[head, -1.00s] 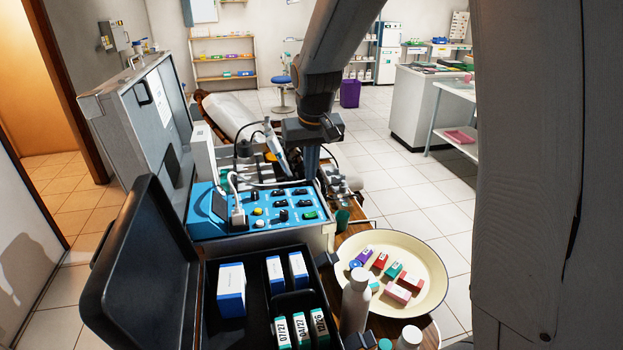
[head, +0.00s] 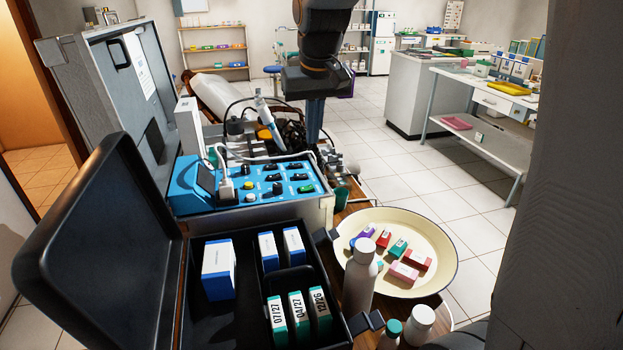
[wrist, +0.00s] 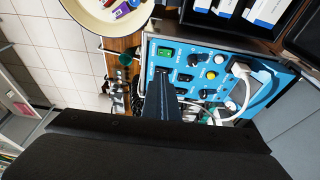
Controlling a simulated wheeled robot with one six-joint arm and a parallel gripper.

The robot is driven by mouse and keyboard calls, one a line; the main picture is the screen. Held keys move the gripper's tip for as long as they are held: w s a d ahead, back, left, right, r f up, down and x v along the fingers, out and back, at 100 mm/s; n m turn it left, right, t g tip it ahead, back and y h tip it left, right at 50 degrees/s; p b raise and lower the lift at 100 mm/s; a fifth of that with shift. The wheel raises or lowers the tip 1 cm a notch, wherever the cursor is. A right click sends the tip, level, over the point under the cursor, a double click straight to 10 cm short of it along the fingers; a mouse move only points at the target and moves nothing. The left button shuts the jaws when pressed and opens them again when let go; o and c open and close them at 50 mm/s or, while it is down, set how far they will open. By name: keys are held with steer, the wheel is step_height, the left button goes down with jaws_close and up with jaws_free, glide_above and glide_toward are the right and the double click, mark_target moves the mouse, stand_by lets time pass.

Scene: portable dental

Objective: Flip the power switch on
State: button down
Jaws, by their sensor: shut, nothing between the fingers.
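The blue control panel (head: 225,198) sits on top of the grey metal case, with black rocker switches, knobs, a yellow button and a white plug. A green rocker switch (head: 305,189) is at its right front corner; it also shows in the wrist view (wrist: 165,52). I cannot tell which way it is tipped. My gripper (head: 314,142) points down with its fingers together and empty, appearing behind and above the panel's right end. In the wrist view the fingers (wrist: 162,76) overlap the panel's edge close to the green switch and hide part of the panel; contact is not visible.
An open black case (head: 215,325) with boxes stands in front of the panel. A cream tray (head: 440,240) with small boxes and a white bottle (head: 360,280) are at the right. The grey case's raised lid (head: 100,100) stands at the left. A cable loops behind the panel.

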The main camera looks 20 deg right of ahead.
steer(key=p, duration=0.2)
glide_above(306, 187)
steer(key=s+d, duration=0.1)
step_height(306, 187, down, 12)
steer(key=shift+d+f, duration=0.1)
steer(key=shift+f, duration=0.7)
steer(key=shift+d+f, duration=0.1)
steer(key=shift+f, duration=0.1)
steer(key=shift+a, duration=0.2)
steer(key=shift+a+r+p, duration=0.2)
steer(key=shift+a+p, duration=0.2)
steer(key=shift+a, duration=0.2)
